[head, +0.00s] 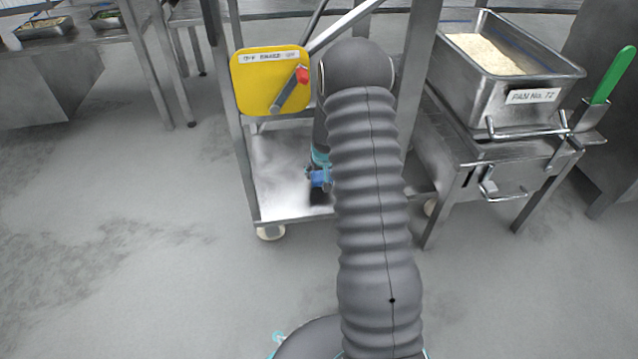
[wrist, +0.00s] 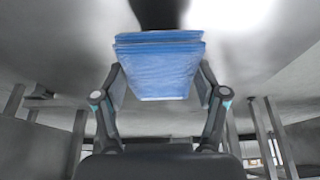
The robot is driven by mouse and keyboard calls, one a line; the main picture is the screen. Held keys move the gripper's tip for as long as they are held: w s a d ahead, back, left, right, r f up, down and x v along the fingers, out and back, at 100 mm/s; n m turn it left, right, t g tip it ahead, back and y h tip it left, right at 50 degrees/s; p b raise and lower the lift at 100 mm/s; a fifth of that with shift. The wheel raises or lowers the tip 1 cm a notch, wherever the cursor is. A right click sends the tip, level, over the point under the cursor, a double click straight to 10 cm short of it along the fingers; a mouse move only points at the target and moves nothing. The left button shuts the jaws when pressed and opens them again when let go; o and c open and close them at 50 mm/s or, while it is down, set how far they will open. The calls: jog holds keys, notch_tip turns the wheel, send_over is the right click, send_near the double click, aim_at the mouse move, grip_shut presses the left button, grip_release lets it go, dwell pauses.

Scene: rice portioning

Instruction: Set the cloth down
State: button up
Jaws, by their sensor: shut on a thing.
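The folded blue cloth (wrist: 157,68) is held between the two fingers of my gripper (wrist: 160,82) in the wrist view. The fingers press on its left and right sides, and its layered folded edge shows. In the head view the cloth (head: 319,178) is a small blue patch over the lower steel shelf (head: 275,170) of a wheeled stand. My arm hides part of the cloth and most of the gripper there. I cannot tell whether the cloth touches the shelf.
A yellow panel (head: 268,78) with a red-tipped lever hangs on the stand's front left. Stand posts flank my arm. At right, a steel pan (head: 525,100) of rice sits on a bench beside a green-handled tool (head: 612,75). The shelf's left part is bare. Floor at left is clear.

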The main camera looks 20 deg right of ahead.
aim_at(320, 188)
jog(key=shift+s+a+f, duration=0.1)
jog(key=shift+a+f, duration=0.2)
jog(key=shift+f, duration=0.05)
jog(key=shift+f+b, duration=0.4)
jog(key=shift+f, duration=1.4)
jog(key=shift+f, duration=0.15)
jog(key=o, duration=1.1)
jog(key=p+v, duration=0.2)
jog(key=v, duration=1)
